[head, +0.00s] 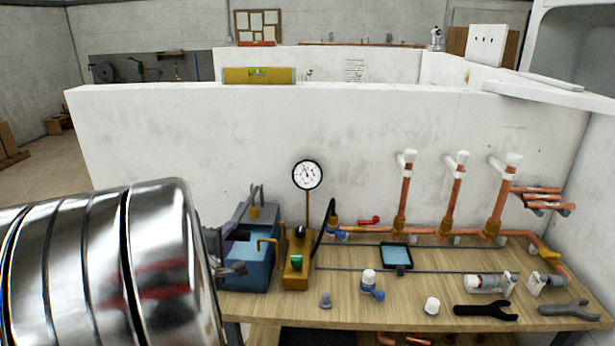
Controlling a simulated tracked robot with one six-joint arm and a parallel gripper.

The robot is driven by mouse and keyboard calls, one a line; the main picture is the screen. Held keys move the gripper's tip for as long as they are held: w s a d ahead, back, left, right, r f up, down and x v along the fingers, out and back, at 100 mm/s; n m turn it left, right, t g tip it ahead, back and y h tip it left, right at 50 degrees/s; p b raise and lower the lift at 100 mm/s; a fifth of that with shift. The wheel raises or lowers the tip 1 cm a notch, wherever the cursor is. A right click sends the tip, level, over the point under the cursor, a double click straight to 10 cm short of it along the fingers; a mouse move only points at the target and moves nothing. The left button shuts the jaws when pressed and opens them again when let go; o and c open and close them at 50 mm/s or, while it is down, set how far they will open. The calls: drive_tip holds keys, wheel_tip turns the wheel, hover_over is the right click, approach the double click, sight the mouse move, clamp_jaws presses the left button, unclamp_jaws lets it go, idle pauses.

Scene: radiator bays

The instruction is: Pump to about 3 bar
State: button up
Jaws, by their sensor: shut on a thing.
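The test pump stands at the left end of the wooden bench. It has a blue tank (260,262), a brass-coloured block (297,265) with a green knob (296,262), and a round white pressure gauge (307,174) on a thin upright stem. The gauge has a dark needle and a red mark; its figures are too small to read. My gripper (234,268) is at the tank's left side, mostly hidden behind my large shiny arm link. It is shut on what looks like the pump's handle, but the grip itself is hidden. A black hose (325,226) runs from the pump towards the pipework.
Copper pipes (403,200) with white caps rise behind the bench (345,305). A tablet (396,256), blue-handled valve (371,287), white cap (432,306), black spanner (486,312) and grey spanner (569,310) lie on it. A white wall (200,140) stands close behind.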

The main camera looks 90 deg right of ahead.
drive_tip(key=shift+f, duration=0.3)
drive_tip(key=shift+h, duration=0.8)
drive_tip(key=shift+w+a+f, duration=0.1)
drive_tip(key=shift+f, duration=0.95)
drive_tip(key=shift+a+f, duration=0.1)
drive_tip(key=shift+f, duration=0.95)
drive_tip(key=shift+d+r+y, duration=0.15)
drive_tip(key=shift+r+y, duration=0.4)
drive_tip(key=shift+r, duration=1.05)
drive_tip(key=shift+d+r+y, duration=0.15)
drive_tip(key=shift+r+y, duration=0.4)
drive_tip(key=shift+r, duration=1)
drive_tip(key=shift+s+d+r+y, duration=0.1)
drive_tip(key=shift+d+r+y, duration=0.2)
drive_tip(key=shift+r, duration=0.55)
drive_tip(key=shift+s+d+r+y, duration=0.1)
drive_tip(key=shift+d+r+y, duration=0.2)
drive_tip(key=shift+r, duration=0.55)
drive_tip(key=shift+s+d+r+y, duration=0.15)
drive_tip(key=shift+r+y, duration=0.25)
drive_tip(key=shift+r, duration=0.45)
drive_tip(key=shift+w+d+r, duration=0.1)
drive_tip(key=shift+w+r, duration=0.05)
drive_tip(key=shift+r, duration=0.25)
drive_tip(key=shift+r+t, duration=0.1)
drive_tip(key=shift+t, duration=0.2)
